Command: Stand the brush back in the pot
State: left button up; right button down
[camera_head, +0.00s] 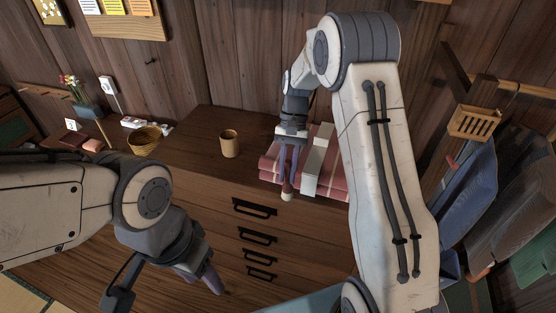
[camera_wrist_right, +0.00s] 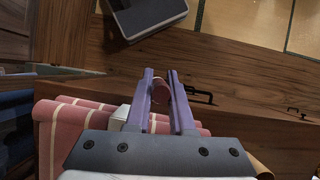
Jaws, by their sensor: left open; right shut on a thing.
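The pot (camera_head: 229,145) is a small tan cup standing upright on the wooden chest. What looks like its edge shows at the lower right of the right wrist view (camera_wrist_right: 262,169). My right gripper (camera_head: 288,180) is right of the pot, over the chest's front edge by the folded cloth, shut on the brush (camera_head: 287,194). The brush's pale end hangs below the fingers, with a dark red part above it. In the right wrist view a reddish part of the brush (camera_wrist_right: 161,92) sits between the fingers. My left gripper (camera_head: 200,279) is open and empty, low before the drawers.
Folded red striped cloth (camera_head: 330,178) with a pale band (camera_head: 315,160) lies right of the pot. A woven basket (camera_head: 145,142) and a flower vase (camera_head: 88,112) are to the left. Chest top (camera_head: 195,160) around the pot is clear. Dark drawer handles (camera_head: 254,208) line the front.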

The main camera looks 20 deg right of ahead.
aim_at(231, 151)
jog(key=k, duration=0.6)
jog(key=u, duration=0.85)
jog(key=i, duration=0.65)
jog(key=u, duration=0.55)
jog(key=i, duration=1.35)
jog(key=z, duration=1.25)
jog(key=i, duration=0.3)
jog(key=z, duration=0.25)
